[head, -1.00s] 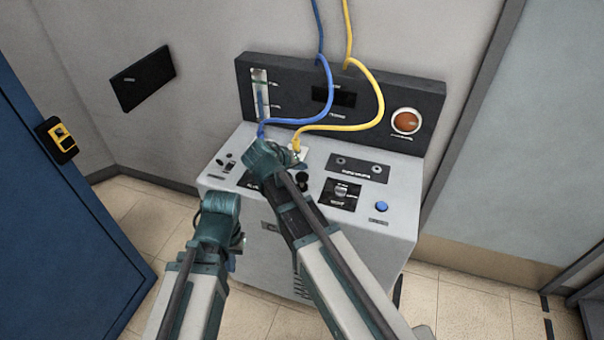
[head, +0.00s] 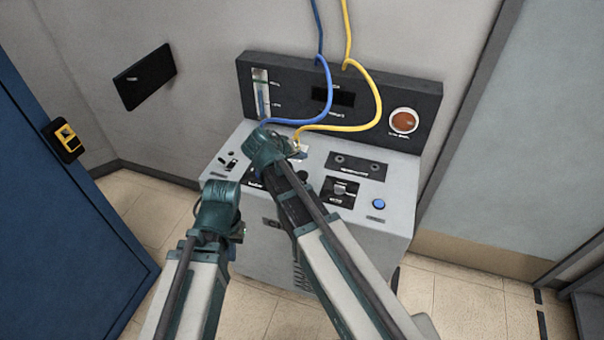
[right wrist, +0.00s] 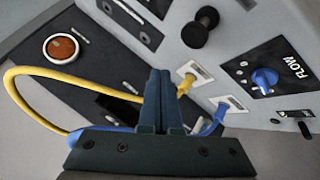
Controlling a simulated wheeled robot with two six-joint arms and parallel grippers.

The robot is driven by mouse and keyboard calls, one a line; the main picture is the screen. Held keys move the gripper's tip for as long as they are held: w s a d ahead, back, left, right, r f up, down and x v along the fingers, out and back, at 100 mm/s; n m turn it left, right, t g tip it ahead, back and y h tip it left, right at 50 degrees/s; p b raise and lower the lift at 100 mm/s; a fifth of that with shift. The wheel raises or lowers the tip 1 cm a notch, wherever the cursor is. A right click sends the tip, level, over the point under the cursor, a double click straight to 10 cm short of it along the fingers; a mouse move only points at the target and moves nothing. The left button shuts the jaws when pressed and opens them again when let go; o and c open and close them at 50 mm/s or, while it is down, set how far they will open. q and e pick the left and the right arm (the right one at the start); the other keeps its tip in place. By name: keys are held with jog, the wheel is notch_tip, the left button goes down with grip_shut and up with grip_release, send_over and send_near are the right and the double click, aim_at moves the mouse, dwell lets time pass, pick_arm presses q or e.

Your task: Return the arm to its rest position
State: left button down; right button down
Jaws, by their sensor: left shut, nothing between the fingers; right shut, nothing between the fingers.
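My right gripper (head: 262,148) is over the console's top in the head view, its fingertips hidden behind the wrist. In the right wrist view its two fingers (right wrist: 165,90) are together with nothing between them. They point toward the panel, beside the yellow plug (right wrist: 185,86) and blue plug (right wrist: 221,112), which sit at two white sockets. The fingers appear apart from the plugs. My left gripper (head: 220,205) is shut and empty, low in front of the console's left front; its fingertips are mostly hidden.
The grey console (head: 395,210) has a dark back panel with a round orange lamp (head: 403,121). The yellow cable (head: 378,95) and blue cable (head: 328,85) hang from above close to my right arm. A blue FLOW knob (right wrist: 264,80) is nearby. A blue door (head: 50,200) stands left.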

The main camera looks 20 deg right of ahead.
jog(key=s+a+f+n+g+y, duration=0.2)
jog(key=s+a, duration=0.4)
jog(key=s, duration=0.5)
jog(key=s+a+f+n+g+y, duration=0.3)
jog(key=s+a, duration=0.3)
jog(key=s, duration=0.6)
jog(key=shift+s+a+f+g+y, duration=0.2)
jog(key=shift+f+g+y, duration=0.25)
jog(key=shift+f, duration=0.3)
jog(key=shift+w, duration=0.2)
dwell(1.2)
